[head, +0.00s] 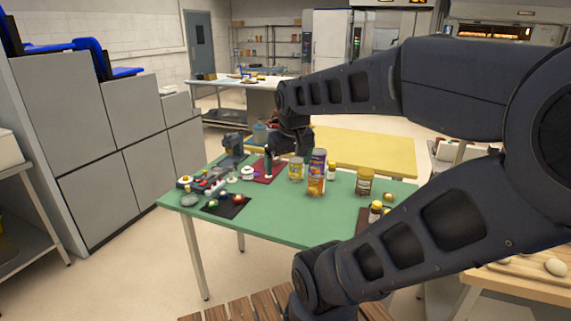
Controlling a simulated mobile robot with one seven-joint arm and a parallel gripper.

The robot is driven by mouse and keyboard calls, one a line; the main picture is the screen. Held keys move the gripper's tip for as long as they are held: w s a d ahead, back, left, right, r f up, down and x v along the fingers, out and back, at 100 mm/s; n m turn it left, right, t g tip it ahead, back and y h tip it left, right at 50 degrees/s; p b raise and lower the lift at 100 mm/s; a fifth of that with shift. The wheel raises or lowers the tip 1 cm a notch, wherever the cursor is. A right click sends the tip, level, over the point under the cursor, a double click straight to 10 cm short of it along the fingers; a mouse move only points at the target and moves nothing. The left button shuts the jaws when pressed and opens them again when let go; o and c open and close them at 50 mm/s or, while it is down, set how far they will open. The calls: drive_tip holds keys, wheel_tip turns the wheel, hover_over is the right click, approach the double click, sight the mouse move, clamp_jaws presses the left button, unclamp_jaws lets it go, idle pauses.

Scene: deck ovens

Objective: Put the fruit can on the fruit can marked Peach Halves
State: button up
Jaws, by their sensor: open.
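Several cans stand on the green table (270,224); their labels are too small to read, so I cannot tell which is marked Peach Halves. A tall purple-and-orange can or stack of two (317,172) stands near the middle. A shorter yellowish can (296,169) stands just left of it. A brown-and-yellow can (364,183) stands apart to the right. My gripper (272,138) is at the far end of my arm, above the back part of the table, left of the tall can. It is open, and I see nothing held in it. Its fingers are small and partly hidden.
A dark bottle (268,162) stands on a red mat at the table's back left. Small items crowd the left end, by a black mat (226,208). Small jars (376,211) stand at the right. A yellow table (365,152) is behind. The table's front middle is clear.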

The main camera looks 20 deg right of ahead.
drive_tip(key=shift+s+a+r+m+t+y, duration=0.15)
drive_tip(key=shift+s+a+m+t, duration=0.05)
drive_tip(key=shift+s+a, duration=0.25)
drive_tip(key=shift+s+a+r+m+t+y, duration=0.15)
drive_tip(key=shift+s+a+m+t, duration=0.05)
drive_tip(key=shift+s+a, duration=0.25)
idle(0.8)
